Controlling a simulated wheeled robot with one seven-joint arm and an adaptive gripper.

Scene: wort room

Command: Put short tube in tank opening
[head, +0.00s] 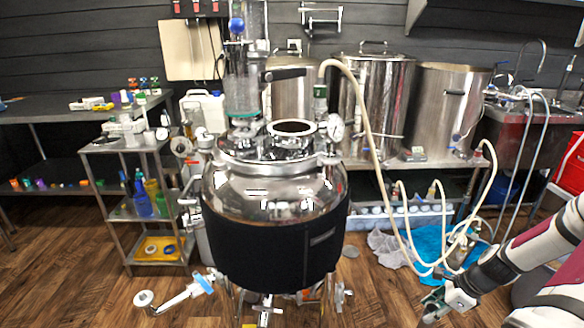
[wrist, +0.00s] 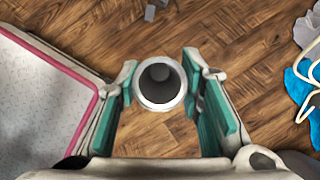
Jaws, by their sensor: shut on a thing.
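The tank (head: 275,225) stands upright in the middle of the head view, with a shiny steel dome and a black jacket. Its round opening (head: 292,128) is on top of the lid, with a bright rim. My gripper (head: 447,303) is low at the right of the head view, well apart from the tank and below its lid. In the wrist view, its green-padded fingers are shut on the short tube (wrist: 160,103), a pale grey hollow cylinder seen end-on. The tube is hard to make out in the head view. The tank is not in the wrist view.
A glass column (head: 242,92), a black handle (head: 285,75) and a gauge (head: 334,127) rise around the opening. A steel cart (head: 112,147) stands left. Wooden floor (head: 375,295) is clear between tank and gripper.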

